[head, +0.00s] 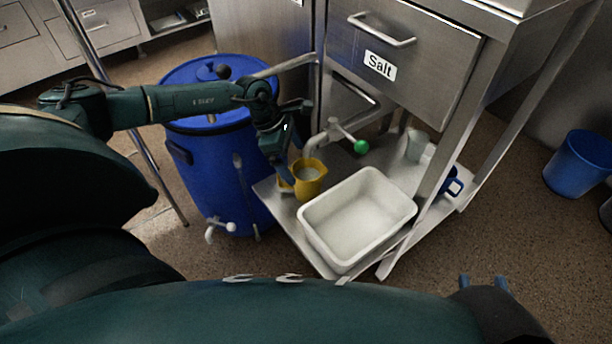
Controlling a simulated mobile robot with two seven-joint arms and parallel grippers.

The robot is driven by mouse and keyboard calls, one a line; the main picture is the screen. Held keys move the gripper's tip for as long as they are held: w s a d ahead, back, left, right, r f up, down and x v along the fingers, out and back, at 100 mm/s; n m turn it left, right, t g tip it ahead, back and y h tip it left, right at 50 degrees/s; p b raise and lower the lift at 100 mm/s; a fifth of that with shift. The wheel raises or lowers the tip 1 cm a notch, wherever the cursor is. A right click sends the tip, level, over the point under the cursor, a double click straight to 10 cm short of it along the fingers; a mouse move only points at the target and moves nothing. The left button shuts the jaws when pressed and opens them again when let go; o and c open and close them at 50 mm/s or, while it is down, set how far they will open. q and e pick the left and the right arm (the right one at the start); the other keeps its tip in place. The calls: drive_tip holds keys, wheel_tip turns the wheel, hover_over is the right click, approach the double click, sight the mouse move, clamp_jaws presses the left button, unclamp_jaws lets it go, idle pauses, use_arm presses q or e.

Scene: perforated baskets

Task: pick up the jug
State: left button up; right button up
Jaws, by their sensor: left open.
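The yellow jug (312,186) stands upright on the low metal shelf, with something pale inside it. My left gripper (284,177) reaches down at the jug's left side, close to its handle. Its jaws are open, and I cannot tell whether they touch the handle or are around it. My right gripper (484,281) is low at the bottom right, away from the jug, with its two fingertips apart and nothing between them.
A white basin (347,255) stands just right of the jug. A tap with a green knob (361,146) is behind the jug. A blue barrel (215,165) is at the left. A pale cup (417,143) and a blue mug (453,187) are further right.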

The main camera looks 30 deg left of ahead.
sight(304, 173)
use_arm(q)
drive_tip(key=b+x, duration=0.2)
drive_tip(key=x, duration=0.4)
drive_tip(key=shift+w+d+f, duration=0.2)
drive_tip(key=shift+f, duration=0.15)
use_arm(e)
drive_tip(key=shift+s+a+r+n+t+y, duration=0.1)
drive_tip(key=shift+s+a+n+t+y, duration=0.1)
drive_tip(key=shift+a+n+t+y, duration=0.45)
use_arm(q)
drive_tip(key=shift+c, duration=0.2)
use_arm(e)
drive_tip(key=shift+d, duration=0.15)
use_arm(q)
drive_tip(key=c, duration=1.2)
drive_tip(key=shift+c, duration=0.9)
